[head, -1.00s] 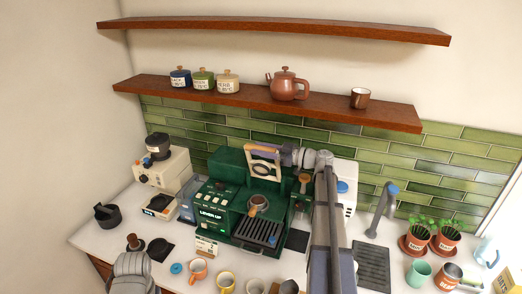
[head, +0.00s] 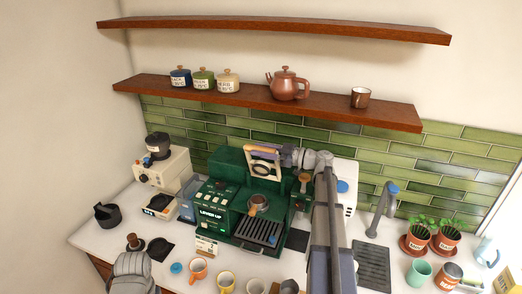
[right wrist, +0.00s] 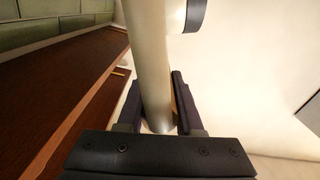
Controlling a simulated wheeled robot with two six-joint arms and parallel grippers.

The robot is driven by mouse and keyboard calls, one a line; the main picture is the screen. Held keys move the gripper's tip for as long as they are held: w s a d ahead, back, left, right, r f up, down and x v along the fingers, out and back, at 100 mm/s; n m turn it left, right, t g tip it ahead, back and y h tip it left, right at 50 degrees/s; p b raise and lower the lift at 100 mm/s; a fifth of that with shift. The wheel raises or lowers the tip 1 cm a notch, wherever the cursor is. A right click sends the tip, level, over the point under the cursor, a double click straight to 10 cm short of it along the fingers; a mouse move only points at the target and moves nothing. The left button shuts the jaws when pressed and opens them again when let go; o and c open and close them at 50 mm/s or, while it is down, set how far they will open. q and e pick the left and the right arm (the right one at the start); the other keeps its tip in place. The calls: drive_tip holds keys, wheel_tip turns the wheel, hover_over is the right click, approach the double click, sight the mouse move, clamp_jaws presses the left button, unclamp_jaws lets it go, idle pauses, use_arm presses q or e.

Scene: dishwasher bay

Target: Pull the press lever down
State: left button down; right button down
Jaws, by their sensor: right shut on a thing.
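A green press machine (head: 228,205) marked "LEVER UP" stands on the counter. Its cream lever (head: 266,170), with a wooden grip (head: 260,149) along the top, is raised above the machine body. My right gripper (head: 284,157) reaches it from the right and is shut on the lever near the grip. In the right wrist view, a pale bar (right wrist: 152,70) runs between the dark fingers (right wrist: 158,105); the exact contact is partly hidden. A grey part of my left arm shows at the bottom left; its gripper is out of view.
A grinder (head: 160,165) is left of the machine. A tap (head: 382,208) and potted plants (head: 446,240) are to the right. The lower shelf (head: 330,110) hangs above and behind.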

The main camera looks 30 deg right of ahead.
drive_tip(key=s+a+f+n+b, duration=0.3)
drive_tip(key=a+f+b, duration=0.1)
drive_tip(key=f+b, duration=0.4)
drive_tip(key=s+a+f+n+b, duration=0.3)
drive_tip(key=s+a+f+b, duration=0.1)
drive_tip(key=f+b, duration=0.5)
drive_tip(key=shift+s+a, duration=0.3)
drive_tip(key=shift+a, duration=0.1)
drive_tip(key=shift+s, duration=0.1)
drive_tip(key=c, duration=0.9)
unclamp_jaws()
drive_tip(key=shift+f, duration=0.1)
drive_tip(key=o, duration=0.3)
drive_tip(key=shift+d, duration=0.1)
drive_tip(key=shift+w, duration=0.2)
